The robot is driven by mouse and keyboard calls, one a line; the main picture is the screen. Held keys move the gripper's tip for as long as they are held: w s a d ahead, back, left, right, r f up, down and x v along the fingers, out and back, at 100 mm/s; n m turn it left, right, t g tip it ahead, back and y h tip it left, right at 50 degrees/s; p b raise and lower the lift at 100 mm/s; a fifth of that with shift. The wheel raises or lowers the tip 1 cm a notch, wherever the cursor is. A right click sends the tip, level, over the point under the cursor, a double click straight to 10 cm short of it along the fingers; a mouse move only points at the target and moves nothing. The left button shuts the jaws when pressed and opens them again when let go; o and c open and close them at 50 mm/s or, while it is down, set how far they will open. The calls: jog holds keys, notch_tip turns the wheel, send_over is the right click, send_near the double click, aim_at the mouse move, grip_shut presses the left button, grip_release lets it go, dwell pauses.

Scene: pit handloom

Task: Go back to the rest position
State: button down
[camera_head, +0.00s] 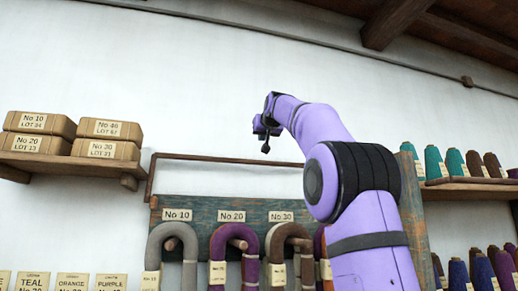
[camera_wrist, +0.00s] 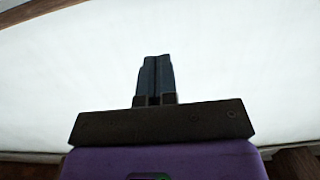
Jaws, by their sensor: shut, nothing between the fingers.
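My arm is purple with black joints and rises from the lower right of the head view, bending left at the top. My gripper (camera_head: 265,146) is at its end, small and dark, in front of the bare white wall and above the hanging skeins. In the wrist view my gripper (camera_wrist: 155,78) shows its two dark fingers side by side, shut with nothing between them. Only pale wall shows beyond the fingertips.
A shelf (camera_head: 70,164) with labelled brown parcels (camera_head: 105,139) is at left. A peg board (camera_head: 199,205) with hanging skeins (camera_head: 233,250) is below my gripper. Thread cones (camera_head: 455,163) stand on a shelf (camera_head: 470,189) at right. Roof beams (camera_head: 392,22) cross the top. The upper left wall is clear.

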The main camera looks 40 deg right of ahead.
jog(key=shift+s+a+r, duration=0.45)
jog(key=shift+s+r, duration=0.2)
jog(key=shift+s, duration=0.2)
jog(key=shift+s+a+r, duration=0.4)
jog(key=shift+s+r, duration=0.2)
jog(key=shift+s, duration=0.25)
jog(key=s+a+f+n+g+y, duration=0.1)
jog(key=s+a+f+g+y, duration=0.15)
jog(key=a+f, duration=0.45)
jog(key=s+a+f+n+g+y, duration=0.1)
jog(key=s+a+f, duration=0.3)
jog(key=f, duration=0.7)
jog(key=s+a+f+n+g+y, duration=0.1)
jog(key=s+a+f+y, duration=0.15)
jog(key=a+f, duration=0.45)
jog(key=s+a+f+g, duration=0.1)
jog(key=s+a+f, duration=0.1)
jog(key=s+f, duration=0.4)
jog(key=s+a+f+n+g, duration=0.1)
jog(key=s+f, duration=0.5)
jog(key=f, duration=0.9)
jog(key=s+a+f+n+g+y, duration=0.1)
jog(key=s+a+f+g, duration=0.2)
jog(key=s+f, duration=0.4)
notch_tip(320, 180, down, 4)
jog(key=shift+a, duration=0.8)
